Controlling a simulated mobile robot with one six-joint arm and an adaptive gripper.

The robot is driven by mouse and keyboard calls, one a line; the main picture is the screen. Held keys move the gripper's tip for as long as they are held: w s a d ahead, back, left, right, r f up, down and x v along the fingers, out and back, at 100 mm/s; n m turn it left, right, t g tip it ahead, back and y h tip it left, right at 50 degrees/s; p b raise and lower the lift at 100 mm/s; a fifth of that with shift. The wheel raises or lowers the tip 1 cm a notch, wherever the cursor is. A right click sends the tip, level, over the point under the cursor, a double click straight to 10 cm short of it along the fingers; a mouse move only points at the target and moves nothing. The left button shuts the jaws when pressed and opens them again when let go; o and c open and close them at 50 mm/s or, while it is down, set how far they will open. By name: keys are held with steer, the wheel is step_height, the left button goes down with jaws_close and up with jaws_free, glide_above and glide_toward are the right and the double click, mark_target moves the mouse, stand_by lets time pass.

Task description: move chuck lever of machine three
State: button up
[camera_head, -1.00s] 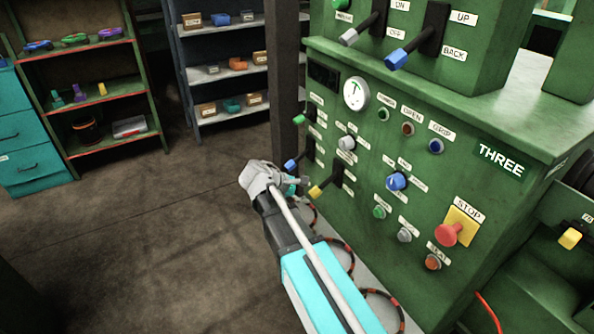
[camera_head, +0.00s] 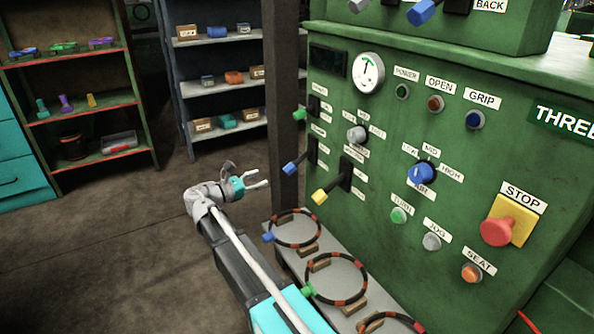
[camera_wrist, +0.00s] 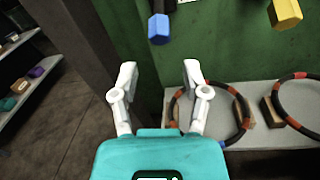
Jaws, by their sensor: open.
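Machine three is a green cabinet with a control panel (camera_head: 400,145) and a THREE sign (camera_head: 565,118). Low on the panel's left side are a blue-tipped lever (camera_head: 292,167) and a yellow-tipped lever (camera_head: 321,196), both slanting down to the left. The labels beside them are too small to read, so I cannot tell which is the chuck lever. My gripper (camera_head: 256,181) is open and empty, left of the blue lever and apart from it. In the wrist view, the blue tip (camera_wrist: 158,29) shows above and between my fingers (camera_wrist: 159,75), with the yellow tip (camera_wrist: 285,12) at upper right.
A dark post (camera_head: 283,100) stands close behind my gripper. A pale ledge (camera_head: 325,247) below the panel carries striped rings (camera_head: 336,298) on small blocks. A red stop button (camera_head: 497,231) and several knobs are on the panel. Shelves stand behind, with open floor at left.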

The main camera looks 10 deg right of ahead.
mark_target(291, 166)
steer(key=shift+w+d, duration=0.1)
stand_by(0.3)
steer(key=x, duration=1.3)
steer(key=shift+w+d, duration=0.1)
steer(key=shift+d, duration=0.3)
steer(key=shift+c, duration=0.2)
